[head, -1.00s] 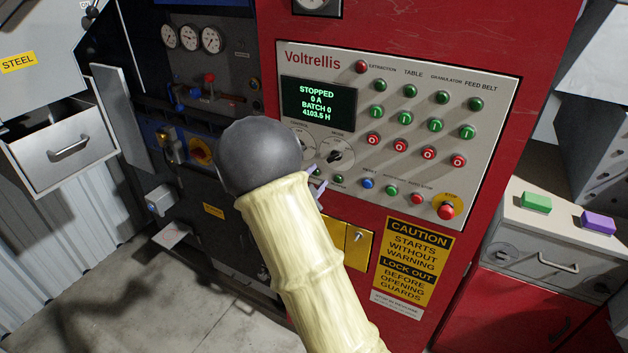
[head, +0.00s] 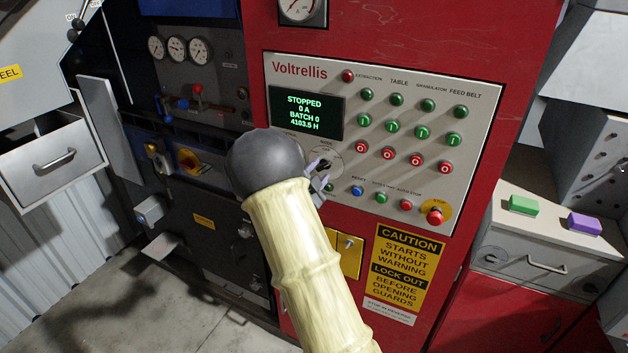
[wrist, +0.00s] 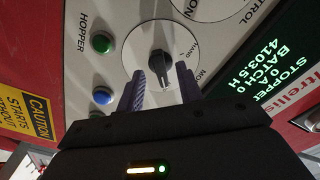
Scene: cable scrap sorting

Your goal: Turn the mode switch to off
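The mode switch (head: 323,165) is a black rotary knob on a pale dial, low on the left part of the grey control panel (head: 470,85). My gripper (head: 318,182) is at the panel, just below the switch, partly hidden by my arm. In the wrist view my gripper (wrist: 161,76) is open, with one finger on each side of the knob's lower part. I cannot tell whether either finger touches it.
The display (head: 305,112) reads STOPPED, 0 A. Green and red buttons crowd the panel right of the switch. A blue button (wrist: 102,96) and a green button (wrist: 102,42) lie close to the fingers. A red stop button (head: 435,216) is at the lower right.

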